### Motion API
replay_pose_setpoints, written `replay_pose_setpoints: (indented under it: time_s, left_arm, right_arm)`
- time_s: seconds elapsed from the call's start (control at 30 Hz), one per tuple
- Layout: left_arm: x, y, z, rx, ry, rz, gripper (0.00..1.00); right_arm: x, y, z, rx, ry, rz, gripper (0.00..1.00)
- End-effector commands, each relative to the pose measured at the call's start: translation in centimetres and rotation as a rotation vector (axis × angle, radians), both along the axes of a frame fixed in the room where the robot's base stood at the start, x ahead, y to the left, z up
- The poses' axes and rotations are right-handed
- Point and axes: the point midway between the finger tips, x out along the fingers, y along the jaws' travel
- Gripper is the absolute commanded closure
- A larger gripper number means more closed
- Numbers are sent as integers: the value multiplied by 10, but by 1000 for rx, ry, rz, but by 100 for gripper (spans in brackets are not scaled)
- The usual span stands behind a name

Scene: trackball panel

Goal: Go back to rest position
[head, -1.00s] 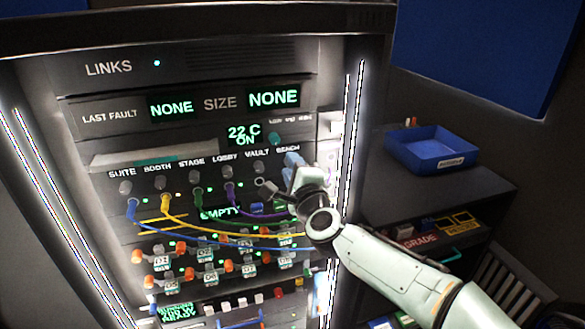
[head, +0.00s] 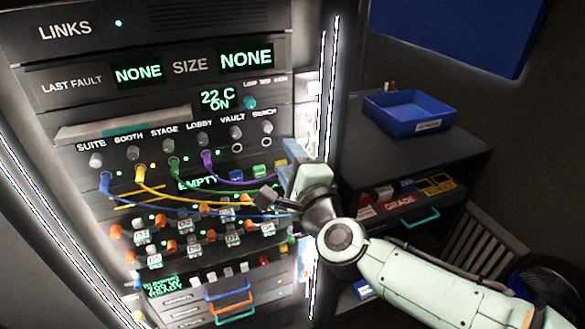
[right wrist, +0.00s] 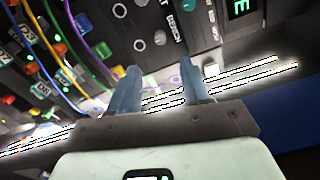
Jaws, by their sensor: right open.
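My right gripper (head: 284,160) is in front of the right edge of the rack panel (head: 268,95). In the right wrist view its two blue fingers (right wrist: 158,85) stand apart with nothing between them. The VAULT socket (head: 237,148) and the BENCH socket (head: 266,143) are empty rings to the left of the gripper. Blue (head: 106,184), yellow (head: 140,172), green (head: 174,166) and purple (head: 208,160) cables are plugged under SUITE, BOOTH, STAGE and LOBBY. Their right ends pass behind my gripper and wrist. My left gripper is not in view.
A blue tray (head: 408,128) stands on a dark cabinet (head: 425,158) to the right of the rack. A drawer with a teal handle (head: 419,216) is below it. Knobs and labelled modules (head: 208,236) fill the lower panel. A dark fan (head: 545,285) stands at lower right.

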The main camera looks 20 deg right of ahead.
Motion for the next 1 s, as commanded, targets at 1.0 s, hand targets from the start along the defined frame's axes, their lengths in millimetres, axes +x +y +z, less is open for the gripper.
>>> replay_pose_setpoints:
  time_s: [1.0]
  left_arm:
    - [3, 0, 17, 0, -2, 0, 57]
  right_arm:
    - [24, 9, -150, -318, 282, 71, 52]
